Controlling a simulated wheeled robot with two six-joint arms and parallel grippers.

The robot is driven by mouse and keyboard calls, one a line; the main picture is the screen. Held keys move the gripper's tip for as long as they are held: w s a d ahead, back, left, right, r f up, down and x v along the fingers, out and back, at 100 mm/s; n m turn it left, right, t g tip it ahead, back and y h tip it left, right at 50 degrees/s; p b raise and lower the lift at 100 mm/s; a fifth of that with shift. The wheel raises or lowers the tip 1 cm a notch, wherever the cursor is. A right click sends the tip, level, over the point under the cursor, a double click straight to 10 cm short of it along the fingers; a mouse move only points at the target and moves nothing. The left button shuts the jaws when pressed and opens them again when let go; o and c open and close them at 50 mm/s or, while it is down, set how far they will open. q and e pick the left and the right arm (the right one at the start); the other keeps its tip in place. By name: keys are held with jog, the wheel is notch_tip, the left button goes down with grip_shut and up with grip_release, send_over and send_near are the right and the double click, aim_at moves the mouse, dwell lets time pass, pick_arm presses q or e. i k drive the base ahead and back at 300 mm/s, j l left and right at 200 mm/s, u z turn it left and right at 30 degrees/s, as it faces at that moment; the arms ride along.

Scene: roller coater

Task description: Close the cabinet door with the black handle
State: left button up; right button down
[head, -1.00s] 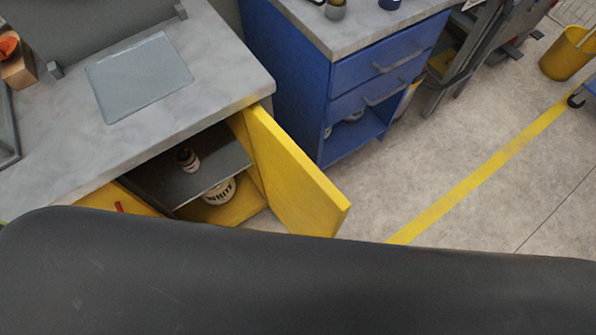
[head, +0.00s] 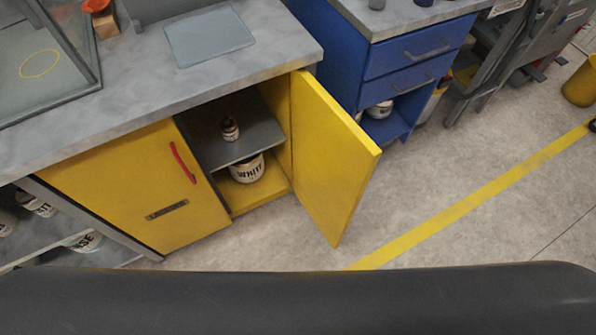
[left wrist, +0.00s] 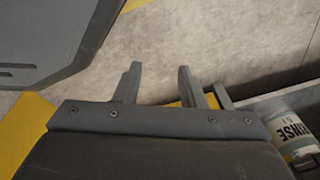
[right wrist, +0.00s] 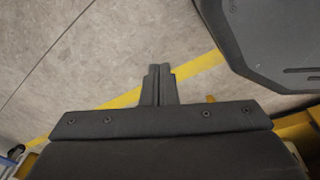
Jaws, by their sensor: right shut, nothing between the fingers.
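A yellow cabinet door (head: 335,155) stands wide open on the right side of the cabinet, hinged near the blue unit. Its black handle does not show from this side. The left door (head: 140,190) is shut and has a red handle (head: 183,162). Inside the open half, a small bottle (head: 230,128) stands on a grey shelf and a white tub (head: 248,168) below it. My left gripper (left wrist: 160,80) is open and empty over the floor in the left wrist view. My right gripper (right wrist: 158,70) is shut and empty over the floor in the right wrist view.
A blue drawer unit (head: 345,50) stands just beyond the open door. The grey worktop (head: 120,85) overhangs the cabinet. The floor (head: 440,170) to the right of the door is clear, with a yellow line (head: 480,195) across it. Paint cans (head: 85,242) sit low at left.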

aim_at(334, 161)
jog(key=u, duration=0.45)
jog(key=l+u, duration=0.15)
jog(key=u, duration=0.7)
jog(key=l+u, duration=0.15)
jog(key=u, duration=0.3)
jog(key=k+l, duration=0.1)
jog(key=l, duration=0.35)
jog(key=k+l, duration=0.1)
jog(key=l, duration=0.3)
jog(key=k+l+u, duration=0.1)
jog(key=l, duration=0.35)
jog(key=k+l, duration=0.15)
jog(key=l, duration=0.25)
jog(key=k+l, duration=0.1)
jog(key=l, duration=0.35)
